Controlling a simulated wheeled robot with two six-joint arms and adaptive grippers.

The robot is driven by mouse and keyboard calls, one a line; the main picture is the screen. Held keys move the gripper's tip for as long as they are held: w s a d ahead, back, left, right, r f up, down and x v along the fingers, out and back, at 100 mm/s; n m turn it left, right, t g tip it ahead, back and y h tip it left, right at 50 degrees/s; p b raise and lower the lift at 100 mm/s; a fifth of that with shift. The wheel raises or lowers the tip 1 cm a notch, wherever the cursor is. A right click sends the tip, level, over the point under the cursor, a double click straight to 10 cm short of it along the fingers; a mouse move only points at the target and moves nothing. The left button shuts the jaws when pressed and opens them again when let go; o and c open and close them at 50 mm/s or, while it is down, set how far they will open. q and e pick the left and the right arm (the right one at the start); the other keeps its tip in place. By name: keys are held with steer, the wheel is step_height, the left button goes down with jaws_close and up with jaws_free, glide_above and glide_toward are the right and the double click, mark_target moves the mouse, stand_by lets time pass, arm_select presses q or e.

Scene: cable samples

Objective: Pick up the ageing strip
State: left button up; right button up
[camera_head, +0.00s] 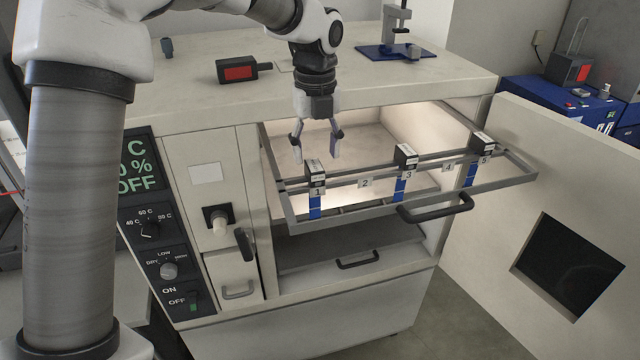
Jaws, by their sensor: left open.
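Blue strips hang from black-topped clips on a pulled-out metal rack in the open oven chamber. One strip (315,207) hangs at position 1, another (399,189) at position 3 and a third (470,175) at position 5. The clip at position 1 (315,175) has a dark block with a pale label. Which strip is the ageing strip I cannot tell. My left gripper (317,158) points down with its fingers apart and empty, just above and behind the clip at position 1. My right gripper is not in view.
The rack (520,180) has a black handle (435,208) in front. The oven door (500,240) stands open at right. A red-screened device (236,71) and a blue-based stand (395,51) sit on the oven top. Positions 2 and 4 hold no clips.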

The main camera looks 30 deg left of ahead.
arm_select(q)
steer(key=shift+s+a+f+p, duration=0.2)
steer(key=shift+s+f+p, duration=0.65)
steer(key=shift+f, duration=0.3)
steer(key=w+f, duration=0.2)
steer(key=shift+w+a+f, duration=0.1)
steer(key=shift+w+f, duration=0.2)
steer(key=shift+f, duration=0.05)
steer(key=shift+s+r, duration=0.2)
steer(key=shift+s, duration=0.1)
steer(key=c, duration=0.8)
steer(key=shift+s+r, duration=0.2)
steer(key=shift+s, duration=0.15)
jaws_close()
steer(key=shift+s, duration=0.1)
steer(key=shift+w+f, duration=0.15)
steer(key=shift+w, duration=0.25)
steer(key=shift+r+b, duration=0.3)
steer(key=shift+r, duration=0.2)
step_height(320, 180, up, 14)
steer(key=b, duration=0.3)
step_height(320, 180, up, 5)
steer(key=p, duration=0.2)
glide_above(315, 164)
steer(key=shift+s, duration=0.25)
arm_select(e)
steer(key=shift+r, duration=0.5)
